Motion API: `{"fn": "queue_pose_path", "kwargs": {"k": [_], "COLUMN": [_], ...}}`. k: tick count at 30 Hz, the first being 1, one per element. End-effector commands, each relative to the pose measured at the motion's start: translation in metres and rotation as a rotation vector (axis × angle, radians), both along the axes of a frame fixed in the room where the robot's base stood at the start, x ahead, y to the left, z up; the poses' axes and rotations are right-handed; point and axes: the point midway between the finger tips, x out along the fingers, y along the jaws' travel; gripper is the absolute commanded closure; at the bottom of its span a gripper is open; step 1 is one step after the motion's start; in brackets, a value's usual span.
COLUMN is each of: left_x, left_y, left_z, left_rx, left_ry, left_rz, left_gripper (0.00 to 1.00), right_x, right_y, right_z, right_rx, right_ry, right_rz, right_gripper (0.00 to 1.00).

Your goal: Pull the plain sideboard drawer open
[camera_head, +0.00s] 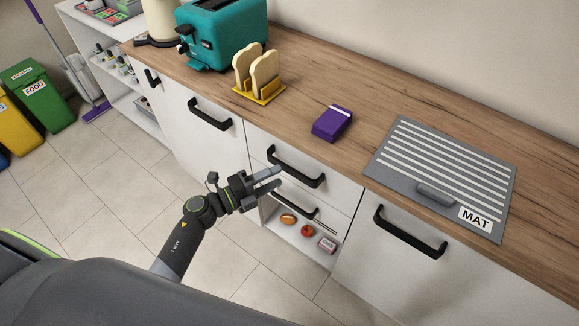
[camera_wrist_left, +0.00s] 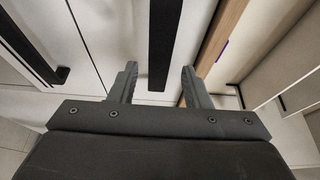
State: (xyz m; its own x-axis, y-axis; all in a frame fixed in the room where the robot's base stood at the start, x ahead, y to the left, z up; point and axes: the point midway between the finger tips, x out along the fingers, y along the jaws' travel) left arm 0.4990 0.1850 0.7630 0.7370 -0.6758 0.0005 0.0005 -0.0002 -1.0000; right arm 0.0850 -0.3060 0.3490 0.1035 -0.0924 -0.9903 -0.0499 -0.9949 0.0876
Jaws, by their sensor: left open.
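The white sideboard has an upper drawer (camera_head: 339,187) just under the wooden top, with a black bar handle (camera_head: 302,178). It looks shut. My left gripper (camera_head: 278,177) is open and empty in front of this handle. In the left wrist view the black handle (camera_wrist_left: 165,40) runs between the two spread fingers of the gripper (camera_wrist_left: 160,84), with a gap on either side. Whether the fingertips reach past the bar is hard to tell. My right gripper is not in view.
Cupboard handles flank the drawers, left (camera_head: 210,115) and right (camera_head: 408,233). A purple box (camera_head: 332,123), toast rack (camera_head: 258,97) and grey mat (camera_head: 440,165) are on top.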

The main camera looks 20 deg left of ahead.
Motion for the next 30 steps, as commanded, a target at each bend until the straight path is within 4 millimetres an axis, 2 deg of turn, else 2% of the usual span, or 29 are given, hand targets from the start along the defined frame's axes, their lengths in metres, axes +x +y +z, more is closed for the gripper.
{"fn": "queue_pose_path", "kwargs": {"k": [3, 9, 21, 30], "left_x": [0.018, 0.036, 0.041, 0.041], "left_y": [-0.016, -0.032, -0.037, -0.037], "left_z": [0.002, 0.000, 0.000, 0.000], "left_rx": [-0.003, -0.001, 0.001, 0.001], "left_ry": [-0.002, 0.000, 0.000, 0.001], "left_rz": [0.000, 0.002, 0.001, 0.001], "left_gripper": [0.56, 0.56, 0.56, 0.96], "right_x": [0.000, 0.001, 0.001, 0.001], "right_y": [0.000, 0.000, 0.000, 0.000], "right_z": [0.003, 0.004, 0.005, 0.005], "right_rx": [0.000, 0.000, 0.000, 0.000], "right_ry": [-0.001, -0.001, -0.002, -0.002], "right_rz": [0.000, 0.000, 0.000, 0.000], "right_gripper": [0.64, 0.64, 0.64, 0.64]}}
